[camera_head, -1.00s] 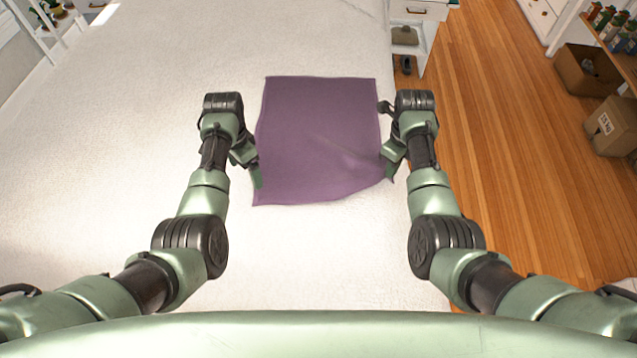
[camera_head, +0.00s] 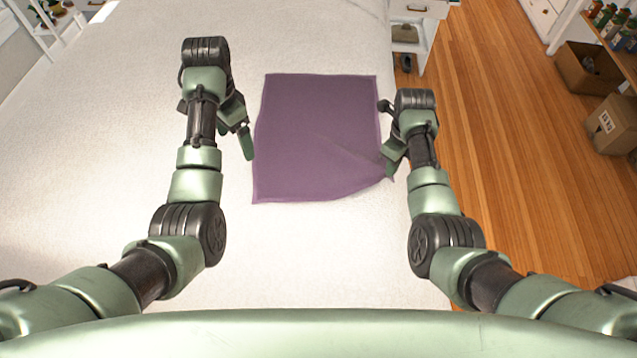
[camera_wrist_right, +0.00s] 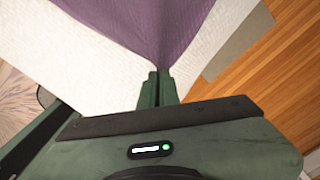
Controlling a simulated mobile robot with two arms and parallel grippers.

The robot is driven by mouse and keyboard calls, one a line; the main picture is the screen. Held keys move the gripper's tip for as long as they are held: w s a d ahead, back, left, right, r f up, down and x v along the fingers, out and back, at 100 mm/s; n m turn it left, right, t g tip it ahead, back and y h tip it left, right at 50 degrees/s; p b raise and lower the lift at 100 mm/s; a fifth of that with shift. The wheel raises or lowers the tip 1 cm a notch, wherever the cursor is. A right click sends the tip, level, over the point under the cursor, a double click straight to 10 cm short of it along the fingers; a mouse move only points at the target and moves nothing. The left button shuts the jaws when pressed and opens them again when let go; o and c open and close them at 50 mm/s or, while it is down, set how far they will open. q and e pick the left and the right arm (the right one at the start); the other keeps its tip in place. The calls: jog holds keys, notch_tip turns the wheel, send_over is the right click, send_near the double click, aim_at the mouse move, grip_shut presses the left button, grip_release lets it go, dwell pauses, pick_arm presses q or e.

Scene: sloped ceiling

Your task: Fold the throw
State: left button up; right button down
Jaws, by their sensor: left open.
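The purple throw (camera_head: 315,135) lies spread nearly flat on the white bed. Its near right corner is pulled out toward my right gripper (camera_head: 388,172). In the right wrist view, the right gripper (camera_wrist_right: 157,78) has its fingers together on the gathered corner of the throw (camera_wrist_right: 155,28). My left gripper (camera_head: 243,142) is open and empty, just beyond the throw's left edge and apart from it. The throw's near edge slants up toward the right.
The white bed (camera_head: 110,160) has free room left of and in front of the throw. The wooden floor (camera_head: 510,140) lies to the right of the bed. A white nightstand (camera_head: 420,12) stands at the back right. Cardboard boxes (camera_head: 612,125) and a shelf with bottles are at the far right.

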jog(key=c, duration=1.6)
grip_release()
jog(key=o, duration=1.3)
jog(key=shift+r, duration=0.1)
notch_tip(320, 180, up, 5)
jog(key=p, duration=0.6)
jog(key=shift+r, duration=0.15)
jog(key=shift+r, duration=0.1)
